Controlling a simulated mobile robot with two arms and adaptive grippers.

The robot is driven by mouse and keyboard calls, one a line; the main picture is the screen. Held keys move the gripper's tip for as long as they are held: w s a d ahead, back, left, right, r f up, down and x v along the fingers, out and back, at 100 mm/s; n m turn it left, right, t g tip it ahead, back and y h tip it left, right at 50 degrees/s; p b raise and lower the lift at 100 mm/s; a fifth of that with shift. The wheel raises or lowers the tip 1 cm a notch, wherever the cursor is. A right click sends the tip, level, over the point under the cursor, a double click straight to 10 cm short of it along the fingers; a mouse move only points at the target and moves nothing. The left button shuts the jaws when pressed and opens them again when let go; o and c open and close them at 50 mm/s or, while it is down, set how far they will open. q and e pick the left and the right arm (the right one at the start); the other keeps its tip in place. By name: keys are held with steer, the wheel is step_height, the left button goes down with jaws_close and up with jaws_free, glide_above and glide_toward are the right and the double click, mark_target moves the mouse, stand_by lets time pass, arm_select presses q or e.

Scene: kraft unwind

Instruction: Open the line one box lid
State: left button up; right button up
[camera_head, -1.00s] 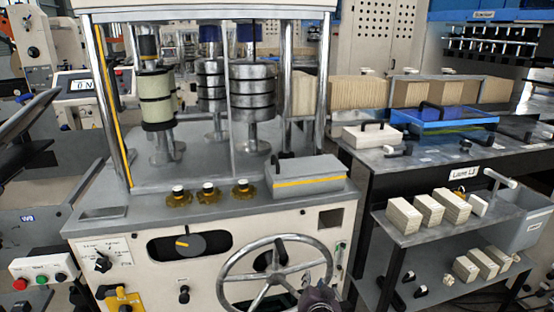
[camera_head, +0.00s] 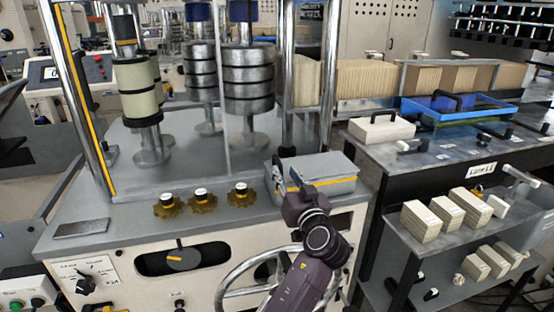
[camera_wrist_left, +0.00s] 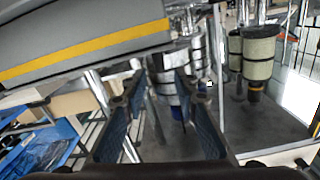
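The grey box with a yellow stripe (camera_head: 330,168) sits on the right part of the machine's top, and its lid looks shut. A dark handle or latch shows at its left end. My left gripper (camera_head: 297,192) is in front of the box's left part and hides some of it. In the left wrist view, the fingers (camera_wrist_left: 150,92) are spread apart with nothing between them. The striped box (camera_wrist_left: 85,45) fills the upper left there, beside the fingers. I cannot tell if a finger touches it. My right gripper is not in view.
Several brass knobs (camera_head: 203,197) stand left of the box. Metal rollers (camera_head: 248,80) and posts rise behind. A handwheel (camera_head: 235,285) is below, partly behind my arm. A side table (camera_head: 440,160) holds a white box (camera_head: 381,130) and a blue tray (camera_head: 470,112).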

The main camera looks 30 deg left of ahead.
mark_target(281, 167)
arm_select(q)
steer(key=p+x, duration=0.1)
steer(key=x, duration=0.2)
steer(key=shift+r, duration=0.2)
steer(key=x, duration=0.3)
steer(key=shift+w+a+f+p, duration=0.1)
steer(key=shift+a+f+p, duration=0.05)
steer(key=shift+p, duration=0.2)
steer(key=shift+w+a+f, duration=0.1)
steer(key=shift+w+a, duration=0.1)
steer(key=shift+a, duration=0.05)
steer(key=shift+c, duration=0.7)
jaws_close()
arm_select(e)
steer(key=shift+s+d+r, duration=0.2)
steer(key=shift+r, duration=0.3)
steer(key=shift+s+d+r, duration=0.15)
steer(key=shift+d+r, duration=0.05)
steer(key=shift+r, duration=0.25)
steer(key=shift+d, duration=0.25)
